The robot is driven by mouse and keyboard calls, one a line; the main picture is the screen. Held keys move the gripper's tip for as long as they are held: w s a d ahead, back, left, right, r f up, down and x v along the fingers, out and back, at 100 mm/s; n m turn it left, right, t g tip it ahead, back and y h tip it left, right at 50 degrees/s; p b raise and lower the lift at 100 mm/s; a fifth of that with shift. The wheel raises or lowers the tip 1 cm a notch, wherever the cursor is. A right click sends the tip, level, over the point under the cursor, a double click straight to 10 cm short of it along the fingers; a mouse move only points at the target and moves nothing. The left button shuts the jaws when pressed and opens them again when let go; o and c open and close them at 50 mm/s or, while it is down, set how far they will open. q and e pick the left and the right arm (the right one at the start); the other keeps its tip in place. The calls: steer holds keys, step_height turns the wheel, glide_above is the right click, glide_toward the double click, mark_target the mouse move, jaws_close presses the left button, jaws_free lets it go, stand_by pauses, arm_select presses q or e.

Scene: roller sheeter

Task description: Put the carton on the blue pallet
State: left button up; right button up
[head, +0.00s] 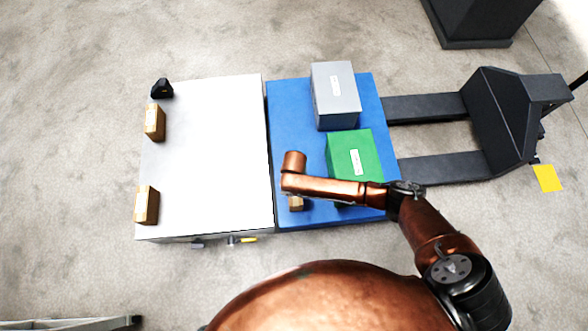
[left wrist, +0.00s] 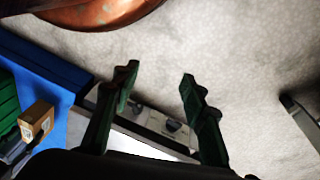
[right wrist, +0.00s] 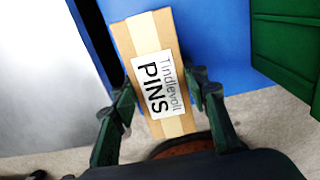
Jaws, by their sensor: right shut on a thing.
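The carton (right wrist: 150,60) is a small tan box with a white label reading "Tindlevolt PINS". My right gripper (right wrist: 165,95) is shut on it, a finger on each side. In the head view the carton (head: 295,203) shows just below my right arm, over the near left part of the blue pallet (head: 290,110). I cannot tell whether it touches the pallet. The carton (left wrist: 36,120) also shows at the left of the left wrist view. My left gripper (left wrist: 160,80) is open and empty, with floor and a machine edge beyond; it is out of the head view.
A grey box (head: 336,97) and a green box (head: 355,155) stand on the pallet's right side. A white-topped table (head: 205,150) adjoins its left, with two small cartons (head: 155,122) (head: 146,205) at the left edge. A black pallet jack (head: 495,115) stands at right.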

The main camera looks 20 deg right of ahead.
steer(key=f+b, duration=0.2)
steer(key=f, duration=0.1)
steer(key=shift+w+d+f, duration=0.15)
steer(key=shift+d+f, duration=0.05)
steer(key=shift+f, duration=0.1)
arm_select(q)
steer(key=shift+t+h, duration=0.4)
steer(key=shift+t, duration=0.4)
steer(key=w+d+f, duration=0.2)
steer(key=w+f, duration=0.1)
steer(key=shift+w+d+f, duration=0.1)
steer(key=shift+d+f, duration=0.15)
steer(key=shift+f, duration=0.1)
arm_select(e)
steer(key=o, duration=1.6)
steer(key=shift+f, duration=0.15)
steer(key=shift+c, duration=0.2)
arm_select(q)
steer(key=shift+d, duration=0.1)
